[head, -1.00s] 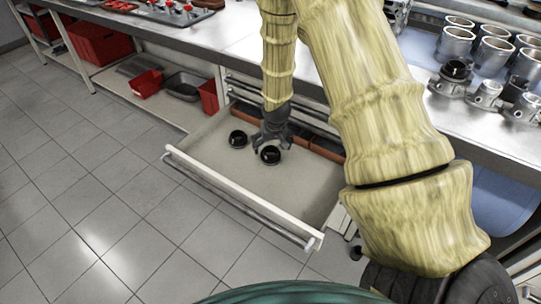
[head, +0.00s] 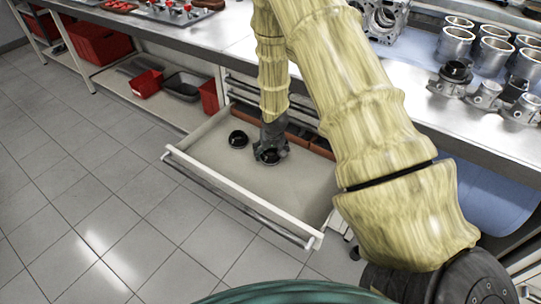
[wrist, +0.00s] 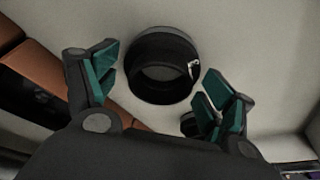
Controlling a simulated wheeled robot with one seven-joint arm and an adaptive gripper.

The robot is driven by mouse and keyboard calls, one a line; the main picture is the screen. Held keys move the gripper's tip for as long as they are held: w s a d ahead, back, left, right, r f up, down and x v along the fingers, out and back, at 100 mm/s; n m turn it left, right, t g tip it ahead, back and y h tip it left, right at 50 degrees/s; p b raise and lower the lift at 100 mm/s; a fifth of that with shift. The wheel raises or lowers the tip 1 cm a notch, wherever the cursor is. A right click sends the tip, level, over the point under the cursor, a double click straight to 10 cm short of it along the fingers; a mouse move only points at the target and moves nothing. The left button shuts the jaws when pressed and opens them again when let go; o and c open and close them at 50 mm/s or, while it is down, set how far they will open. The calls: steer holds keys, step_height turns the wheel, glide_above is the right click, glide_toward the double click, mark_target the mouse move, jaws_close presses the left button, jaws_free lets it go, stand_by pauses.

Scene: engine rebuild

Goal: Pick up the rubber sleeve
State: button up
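A black ring-shaped sleeve (wrist: 162,65) lies in the open drawer, with a small shiny bit on its right side. It also shows under my gripper in the head view (head: 271,157). A second round black thing (head: 238,139) lies to its left in the drawer. In the wrist view a dark round piece (wrist: 192,124) is partly hidden behind the right finger. My gripper (wrist: 158,80) is open, with its green-padded fingers on either side of the ring and gaps visible on both sides. I cannot tell the exact height of the fingertips over the drawer floor.
The open drawer (head: 218,187) has a pale floor and a raised front rail. Orange-brown blocks (head: 321,147) line its back. The workbench (head: 410,100) above carries metal cylinders (head: 456,41) and pistons (head: 485,94). The drawer's front part is clear.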

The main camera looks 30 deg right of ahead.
steer(key=c, duration=0.6)
steer(key=shift+o, duration=0.2)
steer(key=shift+r, duration=0.1)
